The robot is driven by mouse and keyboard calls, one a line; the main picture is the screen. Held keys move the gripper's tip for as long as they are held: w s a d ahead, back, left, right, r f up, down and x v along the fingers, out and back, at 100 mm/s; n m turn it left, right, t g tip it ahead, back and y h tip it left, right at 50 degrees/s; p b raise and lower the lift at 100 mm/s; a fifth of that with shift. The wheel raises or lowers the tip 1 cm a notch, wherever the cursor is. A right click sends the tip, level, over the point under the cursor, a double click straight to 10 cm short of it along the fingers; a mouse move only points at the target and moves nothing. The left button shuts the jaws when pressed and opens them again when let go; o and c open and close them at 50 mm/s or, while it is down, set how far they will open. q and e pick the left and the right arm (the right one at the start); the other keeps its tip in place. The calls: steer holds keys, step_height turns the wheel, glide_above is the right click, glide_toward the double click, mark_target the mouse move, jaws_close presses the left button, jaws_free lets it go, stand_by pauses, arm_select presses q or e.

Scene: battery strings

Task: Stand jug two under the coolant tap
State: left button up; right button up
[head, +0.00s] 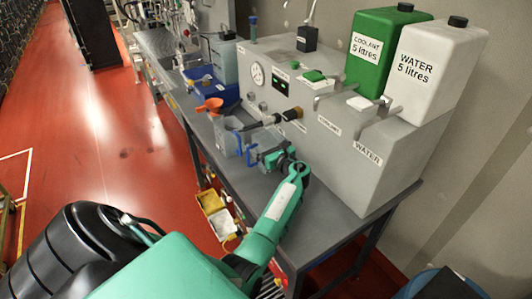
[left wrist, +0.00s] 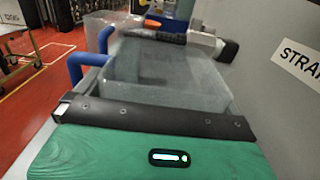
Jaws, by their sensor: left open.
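A clear jug with a blue handle (head: 252,155) stands on the grey bench beside my left gripper (head: 272,158). In the left wrist view the same jug (left wrist: 165,75) lies just beyond my dark jaw, its blue handle at the left. My left gripper is open; whether the jaws touch the jug is unclear. A second clear jug (head: 228,136) stands behind it, also seen in the left wrist view (left wrist: 105,20). I cannot read which is jug two. The coolant tap (head: 326,97) sits on the grey machine, above a coolant label. My right gripper is not in view.
The green coolant tank (head: 375,50) and the white water tank (head: 430,70) stand on the machine. The water tap (head: 372,112) is right of the coolant tap. A dark-tipped strainer pipe (head: 285,115) sticks out over the jugs. Bare bench (head: 325,205) lies at the right.

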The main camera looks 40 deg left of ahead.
arm_select(q)
steer(key=c, duration=1)
steer(key=shift+r, duration=0.1)
steer(key=shift+c, duration=0.2)
